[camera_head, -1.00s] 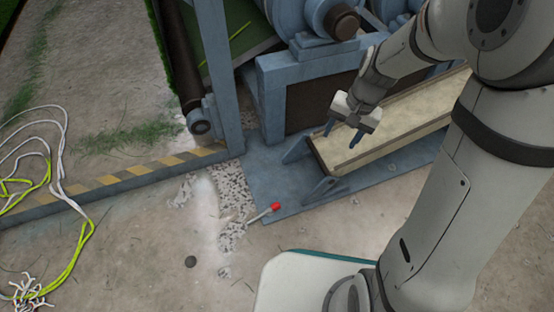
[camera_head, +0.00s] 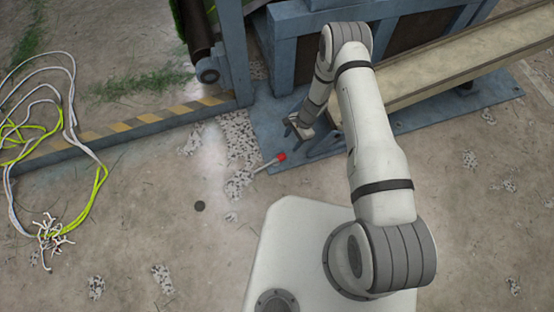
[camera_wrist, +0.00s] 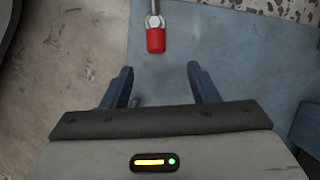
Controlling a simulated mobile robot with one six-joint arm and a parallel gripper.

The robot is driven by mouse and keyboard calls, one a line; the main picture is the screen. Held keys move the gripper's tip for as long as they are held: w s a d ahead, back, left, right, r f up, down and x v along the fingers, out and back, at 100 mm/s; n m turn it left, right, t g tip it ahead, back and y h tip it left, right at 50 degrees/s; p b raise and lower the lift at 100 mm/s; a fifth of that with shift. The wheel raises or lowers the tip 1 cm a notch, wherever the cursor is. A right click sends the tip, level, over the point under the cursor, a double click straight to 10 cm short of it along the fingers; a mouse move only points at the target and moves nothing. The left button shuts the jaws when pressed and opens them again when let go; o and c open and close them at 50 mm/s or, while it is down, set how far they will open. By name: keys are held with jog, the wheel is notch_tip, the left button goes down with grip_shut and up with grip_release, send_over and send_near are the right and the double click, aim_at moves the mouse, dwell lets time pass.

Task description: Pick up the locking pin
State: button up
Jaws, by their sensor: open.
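The locking pin (camera_head: 271,162) has a red end and a grey metal shank. It lies near the corner of the blue base plate, its red end toward the plate and its shank pointing left onto the speckled floor patch. In the wrist view the pin (camera_wrist: 155,38) is at the top centre, ahead of the fingertips. My gripper (camera_head: 290,124) is just right of and above the red end in the head view. In the wrist view my gripper (camera_wrist: 160,75) has its two dark fingers apart with nothing between them.
A blue machine frame (camera_head: 290,40) and a beige conveyor (camera_head: 455,62) stand behind my arm. A yellow-black striped rail (camera_head: 130,123) runs to the left. White and yellow cables (camera_head: 70,150) lie at far left. The floor left of my base is mostly clear.

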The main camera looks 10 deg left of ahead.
aim_at(284, 154)
jog(key=x, duration=0.3)
jog(key=b+x, duration=0.1)
jog(key=x, duration=0.1)
jog(key=shift+s+d, duration=0.25)
jog(key=shift+d, duration=0.05)
jog(key=b+x, duration=0.3)
jog(key=x, duration=0.2)
jog(key=shift+a+f, duration=0.2)
jog(key=shift+a, duration=0.05)
jog(key=shift+r, duration=0.1)
jog(key=shift+c, duration=0.3)
grip_shut()
